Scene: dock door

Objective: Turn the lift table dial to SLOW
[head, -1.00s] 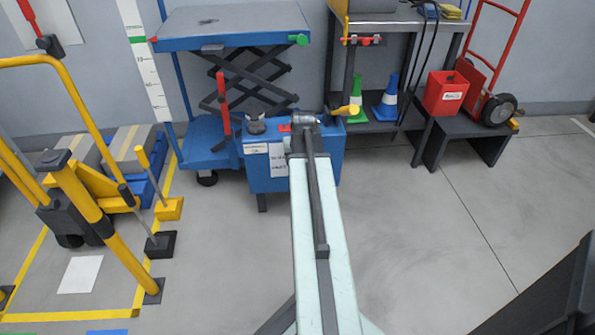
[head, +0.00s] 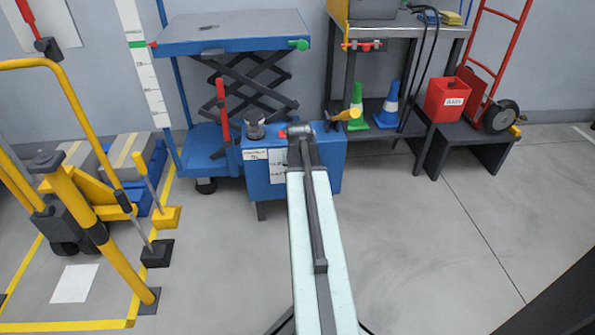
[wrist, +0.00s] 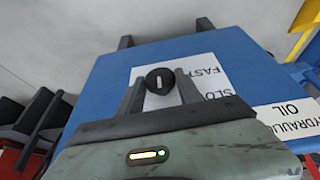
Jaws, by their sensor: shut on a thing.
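The dial (wrist: 160,81) is a round black knob with a white pointer line, on a white label plate (wrist: 203,70) on the front of the blue box (wrist: 110,78). The pointer stands nearly upright in the wrist view. The plate reads FAST and a partly covered SLO. My gripper (wrist: 160,88) has one finger on each side of the dial and is shut on it. In the head view, the blue box (head: 325,172) stands below the lift table (head: 230,32); my arm hides the dial and gripper there.
A HYDRAULIC OIL label (wrist: 292,117) is beside the plate. A yellow post (head: 100,235) stands at left. A workbench (head: 400,17), two cones (head: 388,105), a red bin (head: 447,97) and a hand truck (head: 492,80) are at right.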

